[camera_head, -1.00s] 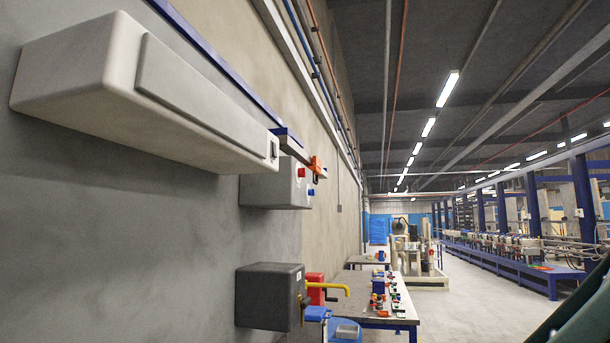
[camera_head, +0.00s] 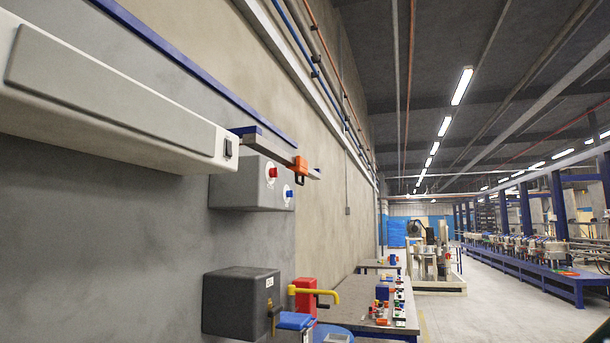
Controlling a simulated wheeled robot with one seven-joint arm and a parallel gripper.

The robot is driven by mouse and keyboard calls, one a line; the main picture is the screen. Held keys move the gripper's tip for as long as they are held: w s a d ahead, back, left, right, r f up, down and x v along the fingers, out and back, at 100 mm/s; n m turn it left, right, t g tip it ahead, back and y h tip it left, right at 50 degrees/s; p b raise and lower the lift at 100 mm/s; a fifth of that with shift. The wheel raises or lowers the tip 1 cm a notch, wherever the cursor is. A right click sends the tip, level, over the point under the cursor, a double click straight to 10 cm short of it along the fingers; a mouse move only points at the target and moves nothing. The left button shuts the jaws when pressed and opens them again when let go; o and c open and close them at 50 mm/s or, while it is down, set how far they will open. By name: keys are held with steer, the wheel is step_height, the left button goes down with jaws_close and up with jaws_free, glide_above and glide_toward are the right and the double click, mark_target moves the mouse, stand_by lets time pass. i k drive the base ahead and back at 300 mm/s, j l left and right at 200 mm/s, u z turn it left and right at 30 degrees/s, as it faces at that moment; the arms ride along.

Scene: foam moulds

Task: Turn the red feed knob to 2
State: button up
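A red knob (camera_head: 272,172) sits on the front face of a grey wall box (camera_head: 240,184), left of centre in the head view. A blue knob (camera_head: 288,193) is lower and to its right on the same face. Each has a pale round plate behind it; any numbers or pointer marks are too small to read. My gripper is not in view.
A long pale housing (camera_head: 110,95) juts from the wall at left. An orange clamp (camera_head: 300,168) sits on a rail near the knobs. Below are a dark box (camera_head: 236,302), a yellow handle (camera_head: 315,291) and a cluttered table (camera_head: 350,310). The floor (camera_head: 490,310) at right is clear.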

mark_target(273, 172)
steer(key=i+l, duration=0.55)
steer(key=i+l+z, duration=0.15)
steer(key=i+l, duration=0.4)
steer(key=i, duration=0.15)
